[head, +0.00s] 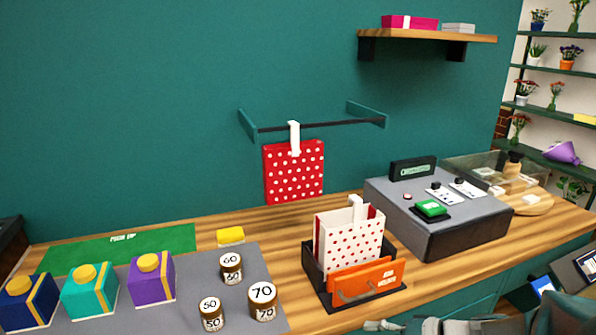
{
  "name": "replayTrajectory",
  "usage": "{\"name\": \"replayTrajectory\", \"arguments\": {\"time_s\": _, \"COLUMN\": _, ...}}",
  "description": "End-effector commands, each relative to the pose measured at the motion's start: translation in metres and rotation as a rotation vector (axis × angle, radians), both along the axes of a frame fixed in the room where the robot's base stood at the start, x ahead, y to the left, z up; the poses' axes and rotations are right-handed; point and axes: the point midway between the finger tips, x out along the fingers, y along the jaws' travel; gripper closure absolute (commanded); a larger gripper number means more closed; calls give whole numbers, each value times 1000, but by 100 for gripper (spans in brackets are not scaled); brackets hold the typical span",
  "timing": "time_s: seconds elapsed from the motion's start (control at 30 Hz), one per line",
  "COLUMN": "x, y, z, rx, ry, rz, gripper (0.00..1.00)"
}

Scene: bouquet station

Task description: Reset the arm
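Grey parts of my arm show along the bottom edge of the head view, right of centre, cut off by the frame. The end at their left looks like my gripper (382,325), low in front of the counter. Too little of it shows to tell whether its fingers are open or shut, or whether it holds anything.
The wooden counter (300,228) bears boxes, including a purple one (151,282), several numbered weights, a bag holder (377,299) and a grey register unit (440,215). A red dotted bag (293,175) hangs from a wall rail (340,124). A shelf (425,37) juts out above.

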Motion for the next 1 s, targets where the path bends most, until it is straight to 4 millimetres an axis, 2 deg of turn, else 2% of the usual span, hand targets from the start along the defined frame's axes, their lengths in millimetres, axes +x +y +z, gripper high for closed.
{"name": "replayTrajectory", "arguments": {"time_s": 0.03, "x": -13, "y": 14, "z": 6, "rx": -70, "ry": 14, "rz": 67, "gripper": 49}}
{"name": "replayTrajectory", "arguments": {"time_s": 0.1, "x": -31, "y": 26, "z": 9, "rx": -171, "ry": 44, "rz": 141, "gripper": 49}}
{"name": "replayTrajectory", "arguments": {"time_s": 0.2, "x": -55, "y": 36, "z": 13, "rx": -330, "ry": 68, "rz": 224, "gripper": 49}}
{"name": "replayTrajectory", "arguments": {"time_s": 0.37, "x": -85, "y": 37, "z": 23, "rx": -598, "ry": 60, "rz": 302, "gripper": 49}}
{"name": "replayTrajectory", "arguments": {"time_s": 0.5, "x": -104, "y": 27, "z": 38, "rx": -836, "ry": 1, "rz": 313, "gripper": 49}}
{"name": "replayTrajectory", "arguments": {"time_s": 0.73, "x": -117, "y": 10, "z": 68, "rx": -1116, "ry": -144, "rz": 254, "gripper": 49}}
{"name": "replayTrajectory", "arguments": {"time_s": 1.0, "x": -118, "y": 4, "z": 76, "rx": -1174, "ry": -181, "rz": 229, "gripper": 49}}
